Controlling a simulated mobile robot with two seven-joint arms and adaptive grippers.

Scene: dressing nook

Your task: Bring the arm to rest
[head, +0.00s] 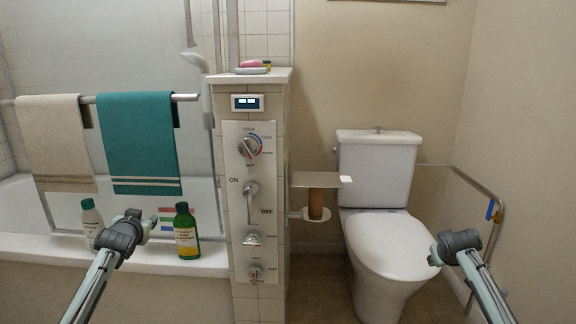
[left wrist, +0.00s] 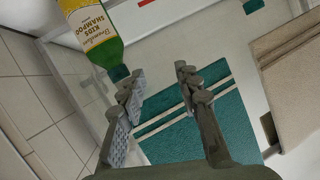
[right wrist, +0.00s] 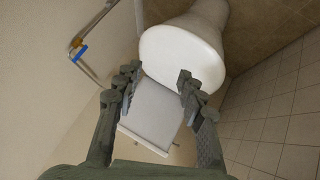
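My left gripper (head: 144,219) is in front of the bathtub, between a white bottle and a green bottle in the head view. In the left wrist view its fingers (left wrist: 158,84) are apart with nothing between them. The green bottle (left wrist: 93,30) is beyond the left finger there; I cannot tell if they touch. My right gripper (head: 436,256) is in front of the toilet's right side. In the right wrist view its fingers (right wrist: 157,82) are apart and empty, with the toilet behind them.
The white bottle (head: 91,222) and green bottle (head: 186,232) stand on the tub rim (head: 218,262). A teal towel (head: 138,140) and beige towel (head: 55,140) hang from a bar. A control pillar (head: 250,190) stands mid-view. The toilet (head: 385,240) and a grab rail (head: 492,205) are at right.

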